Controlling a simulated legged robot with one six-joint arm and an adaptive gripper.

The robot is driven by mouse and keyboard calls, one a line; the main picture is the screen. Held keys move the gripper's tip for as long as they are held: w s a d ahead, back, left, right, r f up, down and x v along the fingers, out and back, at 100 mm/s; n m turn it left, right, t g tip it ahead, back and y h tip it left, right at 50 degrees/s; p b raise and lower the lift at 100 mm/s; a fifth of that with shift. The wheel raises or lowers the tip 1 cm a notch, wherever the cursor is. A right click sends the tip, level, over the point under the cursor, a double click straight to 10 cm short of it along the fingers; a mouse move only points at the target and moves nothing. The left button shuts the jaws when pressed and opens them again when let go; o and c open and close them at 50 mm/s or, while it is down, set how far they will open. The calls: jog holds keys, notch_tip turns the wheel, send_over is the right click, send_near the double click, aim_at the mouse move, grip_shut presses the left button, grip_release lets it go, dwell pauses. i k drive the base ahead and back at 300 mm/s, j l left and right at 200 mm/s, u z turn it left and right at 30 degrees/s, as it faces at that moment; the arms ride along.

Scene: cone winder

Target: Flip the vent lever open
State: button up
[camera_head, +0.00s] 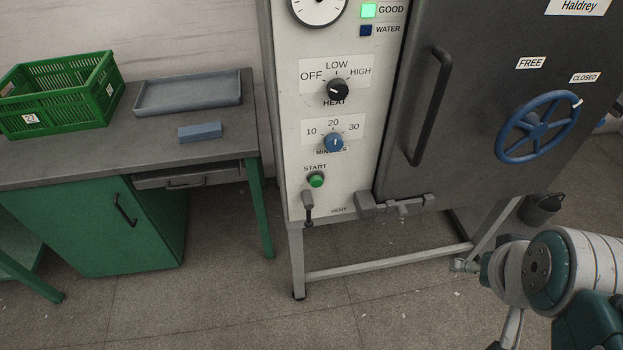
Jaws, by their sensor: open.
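The vent label (338,210) is at the bottom of the white control panel. A small grey lever with a dark lower end (308,208) hangs downward to the left of the label. A grey valve-like fitting with a short handle (398,206) sits to the right of the label, under the dark door. I cannot tell for certain which of the two is the vent lever. My gripper (478,305) is at the lower right, open and empty, its fingers pointing left. It is apart from the panel, right of and lower than both parts.
The dark door (480,100) has a long handle and a blue handwheel (538,127). The panel has a heat knob (338,89), a minutes knob (331,142) and a green start button (316,180). A bench with a green crate (60,90) stands left. A frame bar (390,260) runs below.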

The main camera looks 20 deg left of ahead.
aim_at(309, 204)
jog(key=u, duration=1.1)
